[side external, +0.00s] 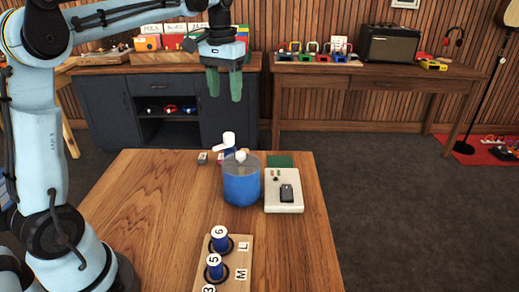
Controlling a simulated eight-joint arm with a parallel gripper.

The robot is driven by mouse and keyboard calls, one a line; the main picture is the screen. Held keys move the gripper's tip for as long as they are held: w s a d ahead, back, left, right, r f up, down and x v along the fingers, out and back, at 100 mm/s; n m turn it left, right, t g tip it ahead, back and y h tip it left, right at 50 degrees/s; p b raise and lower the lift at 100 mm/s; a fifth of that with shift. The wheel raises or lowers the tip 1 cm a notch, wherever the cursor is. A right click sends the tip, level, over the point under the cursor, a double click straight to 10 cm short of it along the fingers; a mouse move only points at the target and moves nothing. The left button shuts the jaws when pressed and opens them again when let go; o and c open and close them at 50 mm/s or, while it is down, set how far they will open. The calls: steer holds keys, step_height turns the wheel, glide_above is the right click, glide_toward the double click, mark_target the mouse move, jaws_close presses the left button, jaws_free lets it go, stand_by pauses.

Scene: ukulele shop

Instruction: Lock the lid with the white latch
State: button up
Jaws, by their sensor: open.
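A blue round container (241,188) stands on the wooden table. Its top looks greyish, with a small white knob (240,156) on it; I take this as the lid, but its edge is hard to make out. Just behind it a white latch-like piece (228,139) sits on a short blue post, with an arm pointing left. I cannot tell whether it engages the lid. My gripper (224,98) hangs above and behind the container, green fingers pointing down, open and empty, well clear of the white piece.
A white box (284,205) with a dark part stands right of the container, near a green square (279,160). Small blocks (202,158) lie to the left. A wooden board (238,268) with numbered blue pegs is in front. The table's left side is clear.

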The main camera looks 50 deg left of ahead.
mark_target(229, 134)
step_height(229, 134, down, 12)
steer(key=shift+w+f, duration=0.1)
stand_by(0.6)
steer(key=shift+c, duration=0.2)
jaws_close()
